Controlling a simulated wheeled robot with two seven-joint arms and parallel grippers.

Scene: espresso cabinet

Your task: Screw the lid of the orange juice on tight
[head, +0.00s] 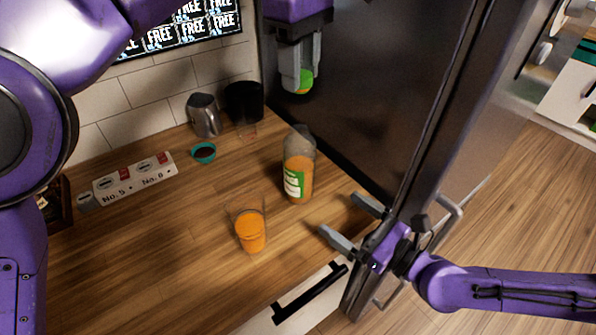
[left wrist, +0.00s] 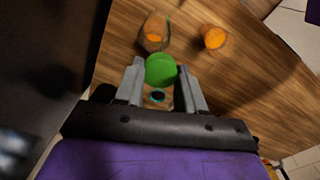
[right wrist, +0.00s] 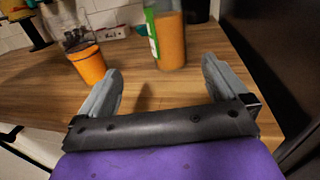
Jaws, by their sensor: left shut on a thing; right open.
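The orange juice bottle (head: 299,172) stands upright on the wooden counter, without a lid on its top. It also shows in the left wrist view (left wrist: 155,33) and the right wrist view (right wrist: 168,38). My left gripper (head: 297,85) is shut on the green lid (head: 304,82) and holds it in the air above the bottle, apart from it. The lid also shows in the left wrist view (left wrist: 161,69). My right gripper (head: 346,222) is open and empty, low at the counter's right edge, with the bottle beyond its fingers.
A glass of orange juice (head: 250,230) stands in front left of the bottle. A metal pitcher (head: 204,115), a dark container (head: 243,103) and a small teal bowl (head: 204,153) stand behind. A dark cabinet panel (head: 375,80) rises at the right.

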